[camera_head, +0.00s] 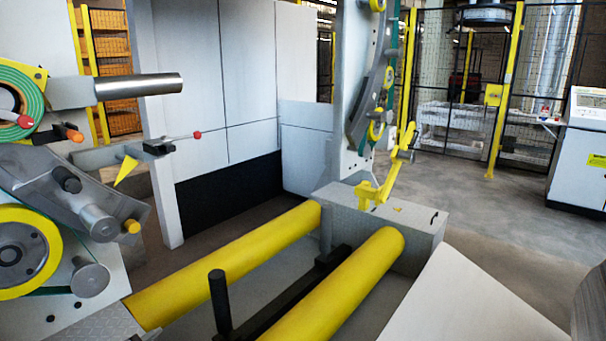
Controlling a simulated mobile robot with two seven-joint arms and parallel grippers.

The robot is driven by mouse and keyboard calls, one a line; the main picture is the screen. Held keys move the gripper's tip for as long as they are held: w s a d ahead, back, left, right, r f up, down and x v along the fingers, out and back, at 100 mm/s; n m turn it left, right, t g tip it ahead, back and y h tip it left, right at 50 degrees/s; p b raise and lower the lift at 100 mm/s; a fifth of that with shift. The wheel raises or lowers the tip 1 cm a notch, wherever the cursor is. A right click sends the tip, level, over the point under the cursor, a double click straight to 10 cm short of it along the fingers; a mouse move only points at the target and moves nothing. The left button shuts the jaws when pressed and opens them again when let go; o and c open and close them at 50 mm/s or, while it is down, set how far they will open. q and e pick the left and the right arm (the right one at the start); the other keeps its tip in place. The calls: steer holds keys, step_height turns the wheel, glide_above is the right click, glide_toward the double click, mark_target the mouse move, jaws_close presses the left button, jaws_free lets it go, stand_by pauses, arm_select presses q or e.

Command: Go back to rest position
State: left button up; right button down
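Neither of my grippers shows in the head view. The wrapping machine stands before me, with two long yellow rollers (345,285) lying parallel across the floor frame. A curved grey ring section (372,105) with yellow wheels rises behind them on a pale upright. A yellow bracket arm (388,172) stands on a grey box behind the right roller.
A dark rounded object (592,308) is cut off at the right edge. A pale flat panel (470,300) fills the lower right. A white control cabinet (582,150) stands at the right. Mesh fencing with yellow posts (508,85) closes the back. Grey floor (480,205) is clear between.

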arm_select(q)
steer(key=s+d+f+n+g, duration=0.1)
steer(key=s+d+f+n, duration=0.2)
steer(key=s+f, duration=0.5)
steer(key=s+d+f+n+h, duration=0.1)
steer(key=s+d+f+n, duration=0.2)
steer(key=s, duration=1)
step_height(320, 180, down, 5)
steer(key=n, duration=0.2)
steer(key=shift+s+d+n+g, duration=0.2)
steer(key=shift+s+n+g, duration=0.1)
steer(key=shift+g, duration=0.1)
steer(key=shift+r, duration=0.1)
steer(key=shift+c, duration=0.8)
